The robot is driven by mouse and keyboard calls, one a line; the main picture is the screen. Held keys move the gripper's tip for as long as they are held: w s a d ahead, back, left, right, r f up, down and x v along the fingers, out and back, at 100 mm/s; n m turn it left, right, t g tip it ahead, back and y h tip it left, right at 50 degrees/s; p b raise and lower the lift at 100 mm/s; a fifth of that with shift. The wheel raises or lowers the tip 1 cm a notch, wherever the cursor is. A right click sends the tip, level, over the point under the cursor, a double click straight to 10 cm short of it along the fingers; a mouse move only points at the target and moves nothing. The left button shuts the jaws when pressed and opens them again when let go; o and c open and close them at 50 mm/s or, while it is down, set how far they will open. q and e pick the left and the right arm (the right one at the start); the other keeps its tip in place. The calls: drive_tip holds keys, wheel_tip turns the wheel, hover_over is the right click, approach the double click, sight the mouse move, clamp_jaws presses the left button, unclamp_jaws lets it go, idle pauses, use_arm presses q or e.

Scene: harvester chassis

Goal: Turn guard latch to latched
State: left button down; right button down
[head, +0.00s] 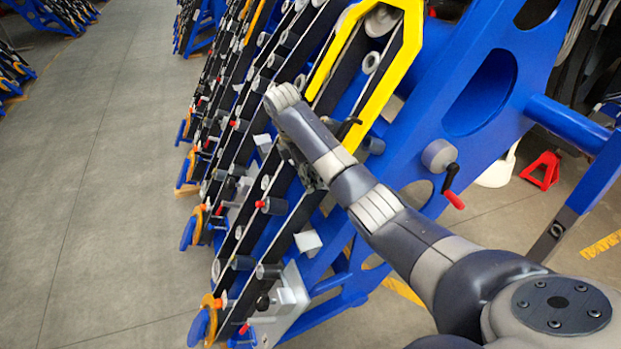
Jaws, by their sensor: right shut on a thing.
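My right arm reaches in from the lower right, across the blue frame. My right gripper (306,168) shows as dark parts beneath the wrist, at the black slatted rows. It is shut on a part that the wrist hides, so I cannot tell what it is. A crank-like lever with a red grip (453,199) and a round grey hub sits on the blue side plate, right of my arm and apart from the gripper. I cannot tell for sure which part is the guard latch, or its position. My left gripper is not in view.
The blue frame (470,60) with a yellow guard-like rim (412,40) rises behind my arm. Slatted rows with rollers and red-tipped pins run down to orange and blue hooks (205,320). A red stand (541,169) is at the right. The grey floor (90,180) at left is clear.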

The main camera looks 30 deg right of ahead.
sight(312, 179)
drive_tip(key=c, duration=1.7)
unclamp_jaws()
drive_tip(key=shift+w+a+r, duration=0.1)
drive_tip(key=shift+w+r, duration=0.2)
drive_tip(key=shift+r, duration=0.5)
drive_tip(key=shift+s+a+r, duration=0.15)
drive_tip(key=shift+r, duration=0.55)
drive_tip(key=v, duration=0.8)
drive_tip(key=shift+a+r, duration=0.25)
drive_tip(key=shift+r, duration=0.15)
